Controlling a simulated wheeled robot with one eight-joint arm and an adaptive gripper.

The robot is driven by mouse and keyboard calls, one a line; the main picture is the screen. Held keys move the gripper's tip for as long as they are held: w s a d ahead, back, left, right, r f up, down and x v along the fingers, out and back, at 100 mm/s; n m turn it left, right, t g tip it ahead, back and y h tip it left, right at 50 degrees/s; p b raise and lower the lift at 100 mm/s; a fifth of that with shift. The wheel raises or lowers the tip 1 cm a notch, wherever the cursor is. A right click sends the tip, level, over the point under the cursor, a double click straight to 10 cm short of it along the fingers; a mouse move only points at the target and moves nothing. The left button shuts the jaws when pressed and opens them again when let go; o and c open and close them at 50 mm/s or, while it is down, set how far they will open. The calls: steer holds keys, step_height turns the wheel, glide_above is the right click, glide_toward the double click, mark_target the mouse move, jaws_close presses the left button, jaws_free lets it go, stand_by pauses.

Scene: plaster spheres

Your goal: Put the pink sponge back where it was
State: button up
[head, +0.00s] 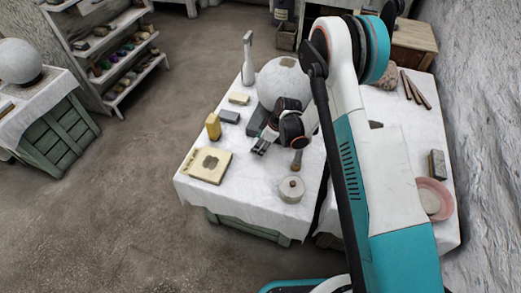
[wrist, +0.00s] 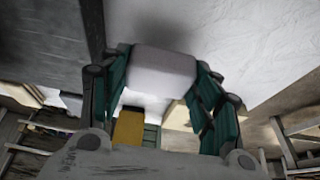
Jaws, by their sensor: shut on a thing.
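My gripper (head: 260,147) is low over the left white-draped table (head: 255,180), just in front of the large plaster sphere (head: 283,82). In the wrist view my gripper (wrist: 163,82) is shut on a pale, faintly pink block, which I take for the pink sponge (wrist: 165,66). Its dark green finger pads press on both sides of it. In the head view I cannot make out the sponge at the gripper. Whether it touches the cloth is unclear.
Near my gripper are a yellow upright block (head: 213,127), a grey block (head: 229,116), a cream block (head: 239,98), a cream slab (head: 206,165) and a lidded pot (head: 291,189). A pink basin (head: 433,199) stands on the right table. Some cloth left of the pot is bare.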

steer(key=shift+f+b, duration=0.45)
steer(key=shift+f, duration=1.1)
steer(key=shift+f, duration=0.2)
steer(key=o, duration=1)
steer(key=shift+c, duration=0.2)
steer(key=shift+r, duration=0.15)
